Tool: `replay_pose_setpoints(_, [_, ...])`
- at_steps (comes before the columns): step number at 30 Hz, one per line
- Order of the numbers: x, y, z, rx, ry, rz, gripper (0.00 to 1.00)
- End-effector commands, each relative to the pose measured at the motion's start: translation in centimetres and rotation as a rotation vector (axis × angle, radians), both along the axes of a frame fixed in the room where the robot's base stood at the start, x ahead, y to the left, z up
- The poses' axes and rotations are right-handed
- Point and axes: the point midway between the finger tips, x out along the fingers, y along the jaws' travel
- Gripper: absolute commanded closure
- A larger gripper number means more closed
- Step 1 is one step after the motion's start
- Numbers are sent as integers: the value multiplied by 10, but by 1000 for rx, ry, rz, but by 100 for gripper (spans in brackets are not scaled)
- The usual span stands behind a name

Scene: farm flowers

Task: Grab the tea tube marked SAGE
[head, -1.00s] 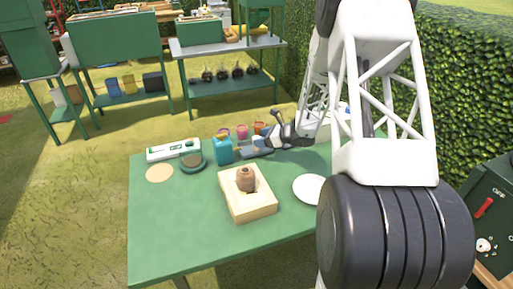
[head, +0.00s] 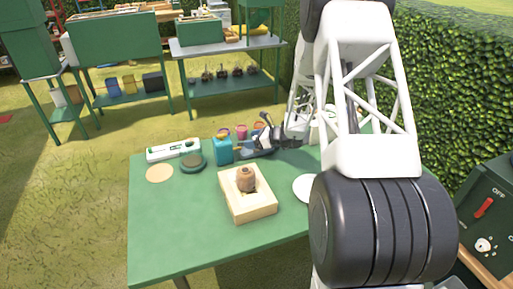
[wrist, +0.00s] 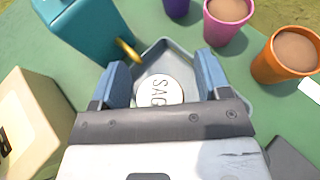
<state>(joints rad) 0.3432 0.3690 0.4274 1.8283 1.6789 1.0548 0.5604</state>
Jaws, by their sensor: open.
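The tea tube shows in the wrist view as a round white top (wrist: 160,91) with the letters "SAG" readable; the rest of the word is hidden by my gripper. It sits in a grey angular tray (wrist: 176,54). My gripper (wrist: 162,78) is open, with one blue finger on each side of the white top; I cannot tell whether they touch it.
The teal container's yellow spout (wrist: 128,50) is close to the left finger. Pink (wrist: 226,17) and orange (wrist: 288,54) cups stand beyond on the right. A wooden block (head: 250,208) holding a brown pot (head: 246,179) stands in front. The table's front left (head: 165,235) is clear.

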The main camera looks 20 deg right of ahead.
Motion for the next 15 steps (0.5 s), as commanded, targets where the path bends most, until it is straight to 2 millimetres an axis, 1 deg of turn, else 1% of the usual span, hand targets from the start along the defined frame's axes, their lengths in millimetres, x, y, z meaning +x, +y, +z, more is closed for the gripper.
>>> replay_pose_setpoints(2, [0,0,0,0,0,0,32])
replay_pose_setpoints(12, [0,0,0,0,0,0,84])
replay_pose_setpoints(15, [0,0,0,0,0,0,84])
